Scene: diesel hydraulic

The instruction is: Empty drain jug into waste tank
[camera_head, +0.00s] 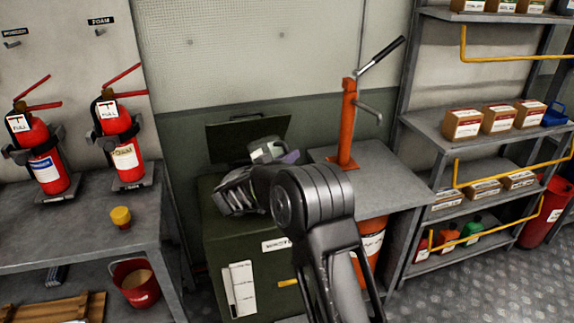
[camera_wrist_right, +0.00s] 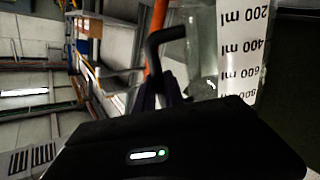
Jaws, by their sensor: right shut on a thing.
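The waste tank (camera_head: 222,238) is a dark green box in the middle of the head view, its lid (camera_head: 240,136) standing open at the back. My right arm reaches over it, and my right gripper (camera_head: 245,182) is above the tank's top. In the right wrist view the gripper (camera_wrist_right: 160,92) is shut on the drain jug's black handle. The drain jug (camera_wrist_right: 202,45) is see-through, with a white millilitre scale that reads upside down in that view. In the head view my arm largely hides the jug and the tank's opening; its tilt and contents cannot be told. My left gripper is out of view.
A grey stand with an orange hand pump (camera_head: 348,125) is right of the tank. A shelf rack (camera_head: 425,125) with boxes and yellow rails stands farther right. On the left, a bench (camera_head: 75,235) carries two fire extinguishers (camera_head: 118,140) and a yellow-capped item (camera_head: 121,217); a red bucket (camera_head: 135,283) is below.

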